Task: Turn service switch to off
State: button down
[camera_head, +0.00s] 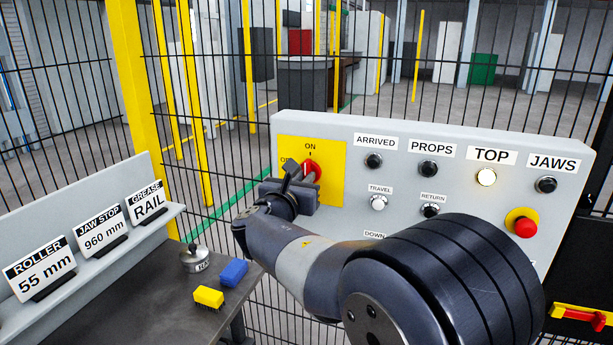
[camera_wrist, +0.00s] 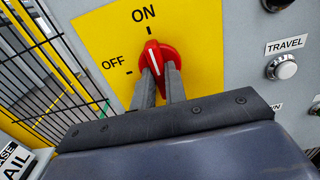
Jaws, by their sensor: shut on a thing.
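The red service switch (camera_wrist: 153,52) sits on a yellow plate (camera_wrist: 98,42) marked ON at the top and OFF at the left. Its white line points up, close to the ON mark. In the head view the switch (camera_head: 313,168) shows partly behind my gripper (camera_head: 303,178). In the wrist view my gripper (camera_wrist: 159,74) has one finger on each side of the knob's handle and is shut on it. The lower part of the knob is hidden between the fingers.
The grey panel (camera_head: 480,205) carries several buttons, a lit TOP lamp (camera_head: 486,177) and a red emergency button (camera_head: 525,226) at the right. A bench with blue (camera_head: 233,272) and yellow (camera_head: 208,297) blocks stands at lower left. Wire fencing runs behind.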

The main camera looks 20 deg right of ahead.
jog(key=shift+r, duration=0.1)
jog(key=n+p, duration=0.3)
jog(key=p, duration=0.1)
jog(key=shift+n, duration=0.3)
jog(key=shift+n+p, duration=0.5)
